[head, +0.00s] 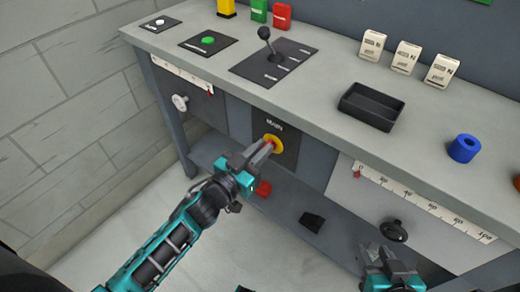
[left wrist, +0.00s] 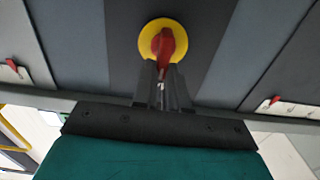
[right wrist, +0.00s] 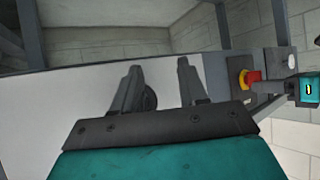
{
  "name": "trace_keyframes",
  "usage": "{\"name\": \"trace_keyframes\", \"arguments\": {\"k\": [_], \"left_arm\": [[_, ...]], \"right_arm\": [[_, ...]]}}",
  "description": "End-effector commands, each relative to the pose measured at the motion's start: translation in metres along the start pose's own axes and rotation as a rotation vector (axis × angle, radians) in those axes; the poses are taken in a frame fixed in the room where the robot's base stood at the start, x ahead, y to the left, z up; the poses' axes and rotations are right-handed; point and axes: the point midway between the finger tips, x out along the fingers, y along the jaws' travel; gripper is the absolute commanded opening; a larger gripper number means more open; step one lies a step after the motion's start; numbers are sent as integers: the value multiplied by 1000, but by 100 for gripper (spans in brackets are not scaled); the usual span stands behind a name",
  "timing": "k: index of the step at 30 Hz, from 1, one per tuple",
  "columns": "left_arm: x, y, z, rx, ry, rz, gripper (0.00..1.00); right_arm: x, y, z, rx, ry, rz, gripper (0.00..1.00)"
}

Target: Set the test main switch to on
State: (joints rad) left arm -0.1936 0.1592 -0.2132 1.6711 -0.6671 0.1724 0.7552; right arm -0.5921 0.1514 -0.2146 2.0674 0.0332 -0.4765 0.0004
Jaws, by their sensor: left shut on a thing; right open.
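The main switch is a red handle on a yellow disc (head: 274,143), set in a dark panel (head: 288,155) on the bench front. In the left wrist view the red handle (left wrist: 165,42) stands roughly upright on the yellow disc (left wrist: 146,41). My left gripper (head: 266,149) is shut on the red handle; its fingertips (left wrist: 162,72) hide the handle's lower part. The right wrist view also shows the switch (right wrist: 245,79) from the side. My right gripper (head: 385,258) is open and empty, low at the right, near the black knob (head: 393,231).
The bench top holds a joystick (head: 268,45), a green button (head: 208,40), a black tray (head: 370,107) and a blue ring (head: 464,148). A white knob (head: 180,102) and a scale (head: 420,202) with a red pointer are on the front.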

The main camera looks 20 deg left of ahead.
Motion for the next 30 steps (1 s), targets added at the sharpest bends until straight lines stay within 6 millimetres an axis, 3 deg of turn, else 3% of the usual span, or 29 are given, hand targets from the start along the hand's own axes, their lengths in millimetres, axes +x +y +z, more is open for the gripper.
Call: {"name": "trace_keyframes", "arguments": {"k": [11,30], "left_arm": [[0,5,0,207,0,-1,0],[0,15,7,813,0,-1,0]], "right_arm": [[-3,-1,-4,2,-1,0,43],[-2,-1,-3,2,0,-1,43]]}}
